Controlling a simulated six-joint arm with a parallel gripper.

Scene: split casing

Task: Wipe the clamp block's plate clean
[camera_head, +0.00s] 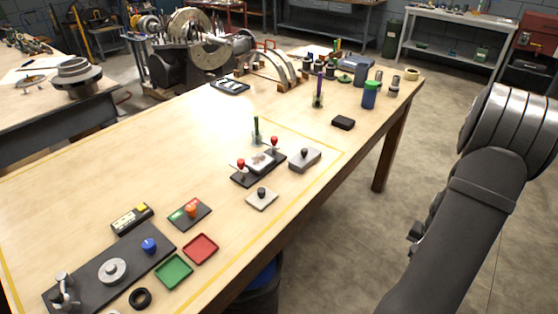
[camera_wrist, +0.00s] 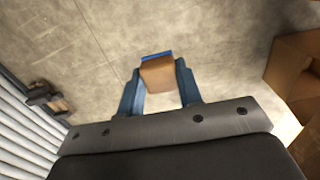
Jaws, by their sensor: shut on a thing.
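The clamp block (camera_head: 243,180) is a dark base with two red-knobbed clamps on the wooden table. A light plate (camera_head: 258,162) lies in it between the clamps, with dark smudges on its top. My gripper (camera_wrist: 159,80) shows in the wrist view, its blue-grey fingers shut on a tan block with a blue far edge (camera_wrist: 158,74). The concrete floor is behind it, so the gripper is away from the plate. In the head view my arm is at the right, beyond the table's edge, and the gripper itself is not seen.
A grey block with a black knob (camera_head: 305,160) and a light knobbed plate (camera_head: 262,198) lie near the clamp block. A green-handled tool (camera_head: 257,130) stands behind it. Red (camera_head: 201,249) and green trays (camera_head: 173,272) are at the front. Table space left of the clamp block is clear.

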